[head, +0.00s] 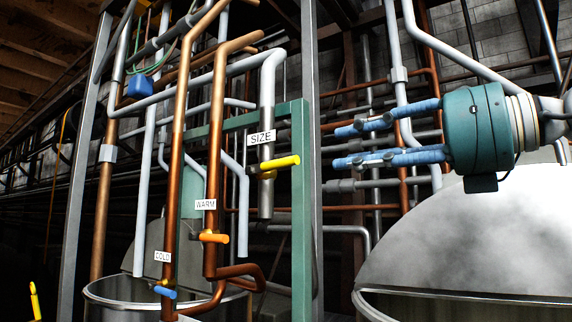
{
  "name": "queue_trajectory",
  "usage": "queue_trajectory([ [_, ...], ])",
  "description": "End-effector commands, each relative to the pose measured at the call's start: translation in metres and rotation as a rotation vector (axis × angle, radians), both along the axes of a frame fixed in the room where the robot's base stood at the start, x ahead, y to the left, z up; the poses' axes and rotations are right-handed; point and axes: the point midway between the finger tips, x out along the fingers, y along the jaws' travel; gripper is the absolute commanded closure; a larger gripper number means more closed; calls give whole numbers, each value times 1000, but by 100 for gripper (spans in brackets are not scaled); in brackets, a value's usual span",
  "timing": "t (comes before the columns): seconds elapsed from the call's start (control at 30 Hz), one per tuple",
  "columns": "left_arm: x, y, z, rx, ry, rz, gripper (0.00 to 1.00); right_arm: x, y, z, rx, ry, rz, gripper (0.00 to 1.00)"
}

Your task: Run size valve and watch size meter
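The size valve has a yellow handle (280,162) on a grey vertical pipe (266,195), just below a white SIZE label (262,138). The handle points to the right, roughly level. My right gripper (340,147) comes in from the right, with its two blue fingers apart and nothing between them. Its fingertips point left and lie to the right of the yellow handle, with a visible gap. I cannot make out a size meter with a readable display. My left gripper is not in view.
An orange WARM valve handle (213,237) and a blue COLD valve handle (164,292) sit on copper pipes to the left. A green frame (301,220) and a grey post (317,260) stand near the size pipe. Metal vats stand at lower left (110,299) and lower right (450,302).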

Motion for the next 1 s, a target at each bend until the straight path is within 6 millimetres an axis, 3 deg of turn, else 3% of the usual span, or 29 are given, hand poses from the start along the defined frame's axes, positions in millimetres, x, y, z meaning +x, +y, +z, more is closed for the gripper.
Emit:
queue_trajectory([
  [0.3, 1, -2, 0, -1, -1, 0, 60, -42, -52, 0, 2, -1, -4, 68],
  [0.5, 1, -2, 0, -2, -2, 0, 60, -63, -75, 0, 1, 1, -3, 68],
  [0.93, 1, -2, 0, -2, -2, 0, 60, -71, -84, -1, -2, 2, -2, 68],
  [1.0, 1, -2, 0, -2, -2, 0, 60, -71, -84, -1, -2, 2, -2, 82],
])
